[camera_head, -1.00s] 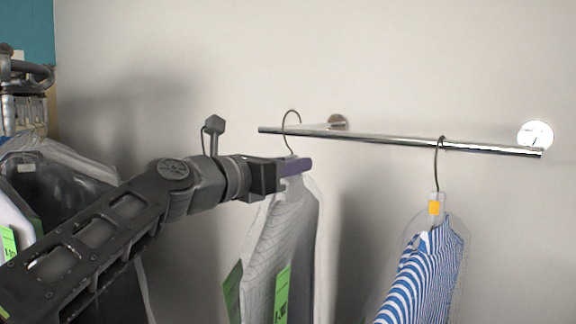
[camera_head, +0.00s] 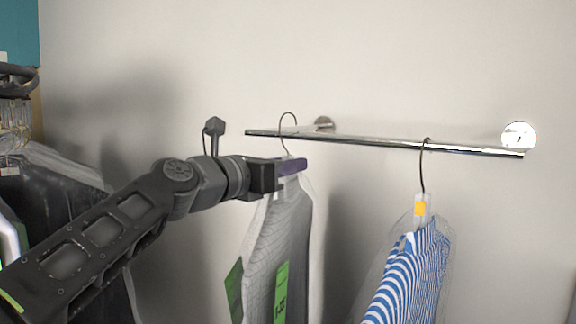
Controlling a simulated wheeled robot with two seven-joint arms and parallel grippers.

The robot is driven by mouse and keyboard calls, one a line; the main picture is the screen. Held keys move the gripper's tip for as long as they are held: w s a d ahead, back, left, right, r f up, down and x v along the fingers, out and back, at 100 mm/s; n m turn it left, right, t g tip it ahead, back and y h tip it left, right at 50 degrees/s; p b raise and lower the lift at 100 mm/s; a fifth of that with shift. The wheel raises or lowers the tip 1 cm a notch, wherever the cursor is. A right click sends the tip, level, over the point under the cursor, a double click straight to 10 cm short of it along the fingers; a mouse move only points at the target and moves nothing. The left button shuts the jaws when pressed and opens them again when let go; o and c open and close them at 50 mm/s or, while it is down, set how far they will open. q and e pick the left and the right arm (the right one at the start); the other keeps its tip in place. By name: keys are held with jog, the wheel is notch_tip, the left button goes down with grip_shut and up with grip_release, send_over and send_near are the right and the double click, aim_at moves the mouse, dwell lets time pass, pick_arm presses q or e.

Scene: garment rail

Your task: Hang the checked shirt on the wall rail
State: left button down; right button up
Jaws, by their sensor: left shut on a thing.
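The checked shirt (camera_head: 275,235) is a light grey garment in a clear cover with green tags, hanging below my left gripper (camera_head: 290,168). That gripper is shut on the top of its hanger, by a purple piece at the neck. The hanger's wire hook (camera_head: 288,118) rises above the gripper, and its curve stands at the left part of the wall rail (camera_head: 370,142). I cannot tell whether the hook bears on the rail or only overlaps it in the picture. The shirt's lower end is out of view. My right gripper is not in view.
A blue-and-white striped shirt (camera_head: 408,275) in a clear cover hangs from the rail right of the checked shirt. Covered garments (camera_head: 65,190) hang on another rack at the far left. The rail between the two hooks is bare.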

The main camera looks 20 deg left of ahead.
pick_arm(q)
jog(key=shift+f, duration=0.1)
jog(key=shift+f+b, duration=0.35)
jog(key=shift+b, duration=0.1)
jog(key=shift+f+b, duration=0.7)
jog(key=shift+f, duration=0.2)
jog(key=c, duration=1.2)
grip_release()
